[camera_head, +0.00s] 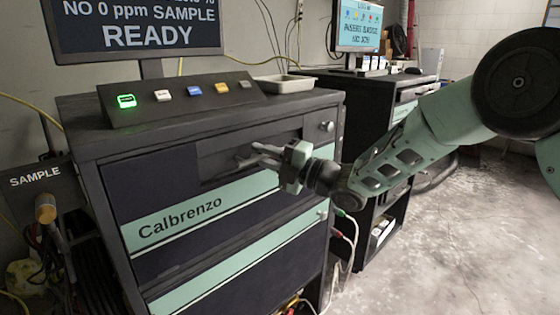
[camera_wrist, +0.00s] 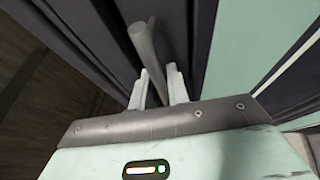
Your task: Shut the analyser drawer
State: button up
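The analyser (camera_head: 215,220) is a dark cabinet with mint stripes, marked Calbrenzo. Its upper drawer front (camera_head: 150,195) carries the lettering, with a dark recess (camera_head: 220,155) around the grip area. I cannot tell how far the drawer stands out. My gripper (camera_head: 258,155) is in front of the upper drawer at its right half, pointing left. In the wrist view, a grey handle bar (camera_wrist: 146,48) runs between my two pale fingers (camera_wrist: 157,85). The fingers stand apart on either side of the bar. Whether they press on it is unclear.
A sloped button panel (camera_head: 185,97) with a green-lit button and a shallow tray (camera_head: 284,83) are on top of the analyser. A sample probe (camera_head: 46,208) hangs at left. Cables hang beside the analyser's right side. A second cabinet stands behind; the floor (camera_head: 450,235) at right is clear.

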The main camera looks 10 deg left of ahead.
jog(key=b+v, duration=0.2)
jog(key=v, duration=1.5)
jog(key=shift+d+b, duration=0.2)
jog(key=shift+b, duration=0.1)
jog(key=shift+r, duration=0.1)
jog(key=s+d+m+g+h+p, duration=0.1)
jog(key=s+d+m+h+p, duration=0.2)
jog(key=s+m+h, duration=0.3)
jog(key=s+d+r+m+g+h+p, duration=0.1)
jog(key=s+d+m+h+p, duration=0.3)
jog(key=s+m, duration=0.7)
jog(key=s+d+r+m+g+h+p, duration=0.1)
jog(key=s+d+m+g+h+p, duration=0.2)
jog(key=s+m+h, duration=0.6)
jog(key=s+d, duration=0.1)
jog(key=s, duration=0.5)
jog(key=shift+p, duration=0.3)
